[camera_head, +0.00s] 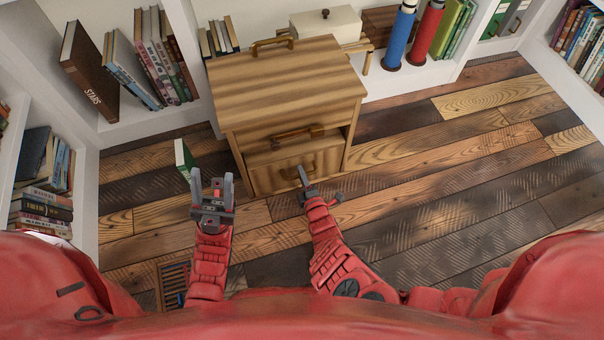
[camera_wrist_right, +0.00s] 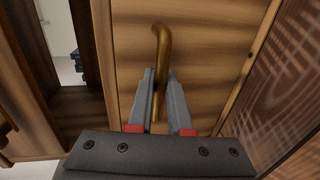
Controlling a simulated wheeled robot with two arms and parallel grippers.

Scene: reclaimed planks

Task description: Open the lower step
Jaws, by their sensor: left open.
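A striped wooden cabinet (camera_head: 285,85) stands on the plank floor against the shelves. Its lower front panel (camera_head: 268,174) carries a brass handle, seen close up in the right wrist view (camera_wrist_right: 162,45). A second handle (camera_head: 298,134) sits higher on the front. The lower panel sits below a dark gap under the upper front. My left gripper (camera_head: 212,188) is open and empty, left of the cabinet front.
A green book (camera_head: 184,160) stands on the floor left of the cabinet. Bookshelves line the left side and back. A blue roll (camera_head: 398,38) and red roll (camera_head: 427,32) stand back right. The floor (camera_head: 440,165) to the right is clear.

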